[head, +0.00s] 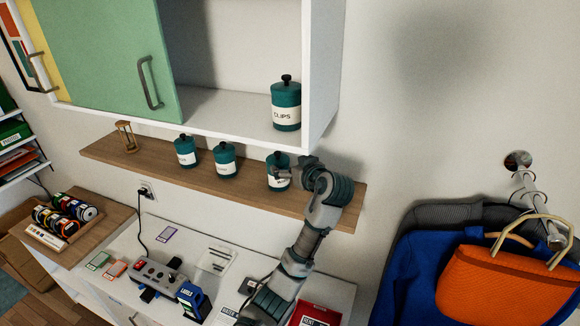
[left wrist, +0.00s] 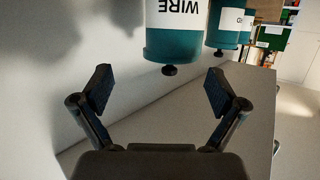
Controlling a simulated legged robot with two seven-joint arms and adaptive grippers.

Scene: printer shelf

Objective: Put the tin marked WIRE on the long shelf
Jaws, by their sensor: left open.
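The tin marked WIRE (left wrist: 178,35), teal with a white label and a dark knob, shows upside down in the left wrist view. In the head view the rightmost teal tin (head: 278,159) stands upright on the long wooden shelf (head: 330,199); by its place it is the same tin, its label partly hidden by my gripper. My left gripper (head: 294,169) is just right of this tin. In the left wrist view my left gripper (left wrist: 160,92) has its fingers spread wide, with nothing held; the tin is beyond the fingertips. My right gripper is not in view.
Two more teal tins (head: 186,152) (head: 224,160) and an hourglass (head: 125,136) stand left on the shelf. A CLIPS tin (head: 286,104) stands in the white cabinet (head: 322,75) close above. A bag (head: 505,285) and jackets hang at right. The counter (head: 195,240) below is cluttered.

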